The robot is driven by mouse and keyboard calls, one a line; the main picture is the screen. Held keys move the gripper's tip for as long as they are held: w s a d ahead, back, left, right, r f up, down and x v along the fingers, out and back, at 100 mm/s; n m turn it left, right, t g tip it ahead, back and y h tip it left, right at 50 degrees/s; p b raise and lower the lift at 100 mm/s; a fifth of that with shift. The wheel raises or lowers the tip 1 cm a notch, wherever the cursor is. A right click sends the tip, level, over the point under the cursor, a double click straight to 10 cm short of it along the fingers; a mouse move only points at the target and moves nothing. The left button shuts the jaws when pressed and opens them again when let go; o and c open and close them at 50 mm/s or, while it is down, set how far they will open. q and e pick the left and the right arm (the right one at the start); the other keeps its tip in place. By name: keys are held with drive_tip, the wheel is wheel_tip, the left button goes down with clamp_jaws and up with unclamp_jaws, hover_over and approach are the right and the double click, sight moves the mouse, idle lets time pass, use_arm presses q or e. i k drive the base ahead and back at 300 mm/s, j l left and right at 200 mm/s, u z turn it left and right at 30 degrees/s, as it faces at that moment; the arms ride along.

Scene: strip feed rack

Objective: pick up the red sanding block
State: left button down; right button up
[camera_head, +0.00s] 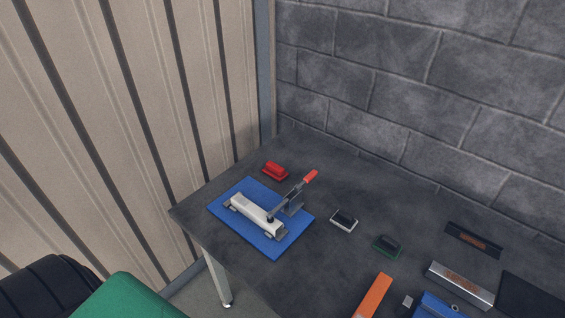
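The red sanding block (275,171) lies on the dark grey table (233,173) near its back left corner, just behind a blue mat. It has a raised grip on a flat base. Nothing touches it from above. Neither of my grippers shows in the head view.
A clamp-like fixture (257,216) with a red-tipped lever (310,177) stands on the blue mat (273,248), close in front of the block. A white-based block (344,219) and a green-based block (388,245) lie to the right. Corrugated and brick walls (400,90) stand behind.

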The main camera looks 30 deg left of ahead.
sight(273, 171)
drive_tip(key=j+z, duration=0.25)
drive_tip(key=j, duration=0.65)
drive_tip(key=k+j+z, duration=0.2)
drive_tip(key=j, duration=0.7)
drive_tip(key=i, duration=0.1)
